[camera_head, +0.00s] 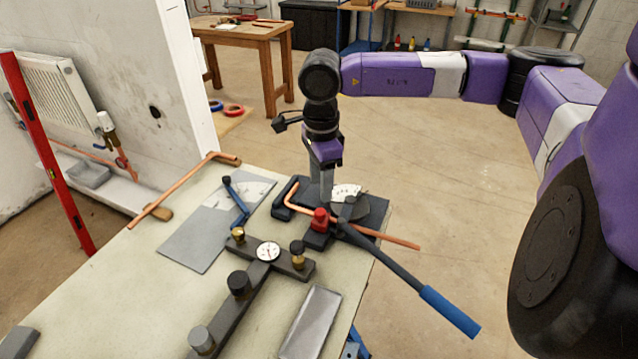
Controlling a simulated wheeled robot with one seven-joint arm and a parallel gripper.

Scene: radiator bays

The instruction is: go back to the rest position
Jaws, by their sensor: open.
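My gripper (326,191) points down at the far right part of the workbench (130,285). Its fingers are just above or beside a pipe bender (352,209) with a white scale and a long blue-handled lever (449,311). A copper pipe (390,238) lies in the bender, and its right end sticks out past the bench edge. Its bent left end rises next to the fingers. The fingertips are partly hidden, and I cannot tell whether they touch the pipe. My gripper is open.
A red knob (320,219), a gauge fixture (268,252) with knobs, a grey plate (204,238) and another bent copper pipe (180,187) are on the bench.

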